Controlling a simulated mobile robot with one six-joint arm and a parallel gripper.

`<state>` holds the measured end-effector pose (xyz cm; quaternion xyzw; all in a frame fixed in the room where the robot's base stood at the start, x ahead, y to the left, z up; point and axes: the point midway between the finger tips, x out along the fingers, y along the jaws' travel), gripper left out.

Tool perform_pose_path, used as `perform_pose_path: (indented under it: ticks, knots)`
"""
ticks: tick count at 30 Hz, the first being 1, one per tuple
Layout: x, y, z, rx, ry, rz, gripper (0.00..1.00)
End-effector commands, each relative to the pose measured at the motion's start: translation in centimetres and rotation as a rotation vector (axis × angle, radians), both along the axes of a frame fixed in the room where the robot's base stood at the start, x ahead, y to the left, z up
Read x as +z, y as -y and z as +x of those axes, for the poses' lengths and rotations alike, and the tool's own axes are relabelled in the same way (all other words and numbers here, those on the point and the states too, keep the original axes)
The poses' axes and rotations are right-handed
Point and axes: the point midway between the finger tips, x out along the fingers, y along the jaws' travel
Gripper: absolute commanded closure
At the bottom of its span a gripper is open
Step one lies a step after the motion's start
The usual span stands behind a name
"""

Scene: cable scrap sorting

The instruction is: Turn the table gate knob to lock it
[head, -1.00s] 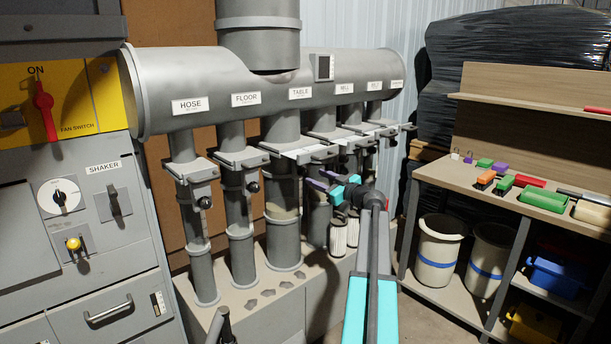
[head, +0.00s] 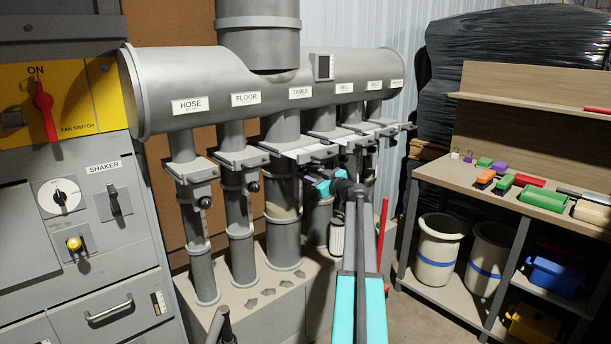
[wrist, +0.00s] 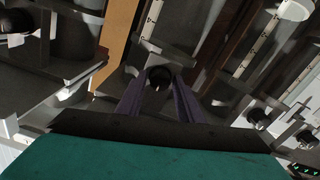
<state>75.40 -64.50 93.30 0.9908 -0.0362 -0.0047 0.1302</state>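The TABLE label (head: 300,92) marks the third duct of the manifold. Its gate (head: 290,150) is a grey slide plate on the pipe; the knob there is hidden behind my gripper in the head view. In the wrist view a round black knob (wrist: 159,76) with a small white mark sits straight ahead. My gripper (wrist: 159,92) is open, with one purple finger on each side of the knob's near edge; I cannot tell whether they touch it. In the head view my gripper (head: 314,180) is beside the table duct, just below its gate.
The HOSE gate knob (head: 205,202) and FLOOR gate knob (head: 253,187) are to the left. More gated ducts stand close on the right. A red upright bar (head: 383,230) stands right of my arm. A workbench (head: 445,178) with bins is farther right.

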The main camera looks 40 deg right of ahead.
Motion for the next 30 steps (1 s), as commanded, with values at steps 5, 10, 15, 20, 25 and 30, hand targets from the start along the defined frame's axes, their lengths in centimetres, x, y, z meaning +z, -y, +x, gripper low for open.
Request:
perform_pose_path:
  ticks: [5, 10, 15, 20, 25, 30]
  knots:
    - [0.0, 0.0, 0.0, 0.000, 0.000, 0.000, 0.98]
    - [-0.1, -0.7, 0.2, 0.007, -0.001, 0.003, 0.98]
    - [-0.1, -0.5, 0.3, 0.009, 0.001, 0.025, 0.98]
    - [-0.2, -0.5, 0.4, 0.009, 0.005, 0.072, 0.98]
    - [-0.2, -0.4, 0.4, 0.008, 0.010, 0.157, 0.98]
    - [-0.2, -0.4, 0.4, 0.007, 0.020, 0.273, 0.98]
